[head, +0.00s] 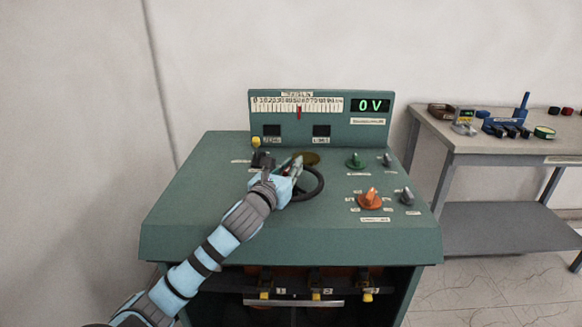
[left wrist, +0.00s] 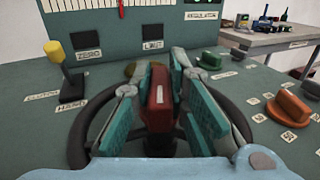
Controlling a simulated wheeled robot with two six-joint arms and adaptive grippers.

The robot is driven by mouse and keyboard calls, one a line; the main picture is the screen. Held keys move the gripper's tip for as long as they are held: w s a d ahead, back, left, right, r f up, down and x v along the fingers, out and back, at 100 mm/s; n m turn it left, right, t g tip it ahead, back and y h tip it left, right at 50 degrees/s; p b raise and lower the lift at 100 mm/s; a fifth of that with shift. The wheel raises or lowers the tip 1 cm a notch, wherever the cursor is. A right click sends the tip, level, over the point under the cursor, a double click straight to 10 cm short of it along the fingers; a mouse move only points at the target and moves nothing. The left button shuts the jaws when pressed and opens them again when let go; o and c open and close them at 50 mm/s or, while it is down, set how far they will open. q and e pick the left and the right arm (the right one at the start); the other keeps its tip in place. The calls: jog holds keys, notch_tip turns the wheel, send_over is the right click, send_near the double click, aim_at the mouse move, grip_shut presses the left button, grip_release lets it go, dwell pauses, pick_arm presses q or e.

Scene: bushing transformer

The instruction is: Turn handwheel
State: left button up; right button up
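The black handwheel (head: 321,187) lies on the sloping top of the green console, and its rim also shows in the left wrist view (left wrist: 78,142). My left gripper (head: 297,168) is over the left part of the wheel in the head view. In the left wrist view its teal-padded fingers (left wrist: 160,100) stand apart on either side of a dark red block (left wrist: 158,98) at the wheel. Some gap shows beside the block; firm contact cannot be made out. The gripper hides part of the wheel. My right gripper is not in view.
The console's back panel (head: 380,140) has a scale with a red pointer and a display reading 0 V (head: 371,105). An orange knob (head: 370,199), a green knob (head: 355,161) and a yellow-tipped lever (left wrist: 64,72) surround the wheel. A table (head: 500,148) stands at right.

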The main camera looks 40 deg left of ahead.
pick_arm(q)
grip_shut()
jog(key=n+y+p, duration=0.1)
jog(key=p, duration=0.1)
jog(key=n+g+y+p, duration=0.1)
jog(key=y+p, duration=0.1)
jog(key=n+g+y+p, duration=0.1)
jog(key=p, duration=0.1)
jog(key=shift+d+r+y, duration=0.1)
jog(key=shift+r+y, duration=0.2)
jog(key=shift+y, duration=0.1)
jog(key=shift+f+n+g+y+p, duration=0.3)
jog(key=shift+n+g+y+p, duration=0.15)
jog(key=shift+n+g+y, duration=0.4)
jog(key=shift+y, duration=0.25)
jog(key=o, duration=0.7)
grip_release()
jog(key=shift+t, duration=0.25)
jog(key=shift+s, duration=0.1)
